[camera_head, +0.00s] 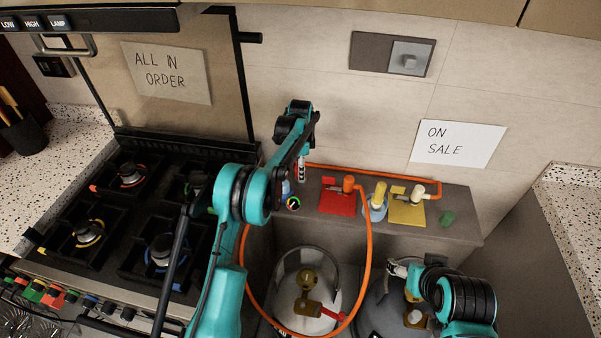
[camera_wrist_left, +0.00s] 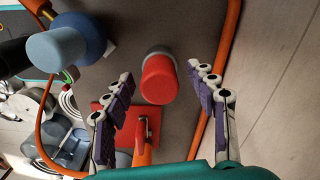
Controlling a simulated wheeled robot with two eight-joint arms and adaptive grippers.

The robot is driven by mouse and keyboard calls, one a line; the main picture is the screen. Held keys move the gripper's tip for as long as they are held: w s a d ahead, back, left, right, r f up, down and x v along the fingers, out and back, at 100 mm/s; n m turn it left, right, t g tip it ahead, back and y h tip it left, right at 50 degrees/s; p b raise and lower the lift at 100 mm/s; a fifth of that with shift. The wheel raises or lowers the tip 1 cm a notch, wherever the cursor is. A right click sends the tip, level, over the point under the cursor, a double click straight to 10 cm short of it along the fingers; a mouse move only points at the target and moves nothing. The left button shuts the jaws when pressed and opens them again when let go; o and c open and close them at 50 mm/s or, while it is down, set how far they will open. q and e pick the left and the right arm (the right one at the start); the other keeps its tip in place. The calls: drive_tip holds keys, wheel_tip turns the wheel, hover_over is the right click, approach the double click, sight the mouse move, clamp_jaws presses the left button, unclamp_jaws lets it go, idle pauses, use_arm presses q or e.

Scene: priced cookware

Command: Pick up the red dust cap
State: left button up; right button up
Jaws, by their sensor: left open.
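The red dust cap (camera_wrist_left: 159,80) is a short red cylinder with a grey end, in the left wrist view. It lies between the two spread fingers of my left gripper (camera_wrist_left: 165,100), which is open, with clear space on both sides of the cap. In the head view my left gripper (camera_head: 300,178) reaches down over the left end of the grey ledge, and I cannot make out the cap clearly there. My right gripper (camera_head: 400,269) is low on the right, near the right gas cylinder's valve; its fingers are too small to judge.
An orange hose (camera_head: 368,243) loops around the ledge and the left gas cylinder (camera_head: 285,285). A red plate (camera_head: 335,203), a yellow plate (camera_head: 407,214) and a green cap (camera_head: 447,218) are on the ledge (camera_head: 465,205). A blue-grey piece (camera_wrist_left: 58,48) stands beside the red cap. The stove is left.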

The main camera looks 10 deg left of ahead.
use_arm(q)
drive_tip(key=c, duration=1)
drive_tip(key=shift+r, duration=0.15)
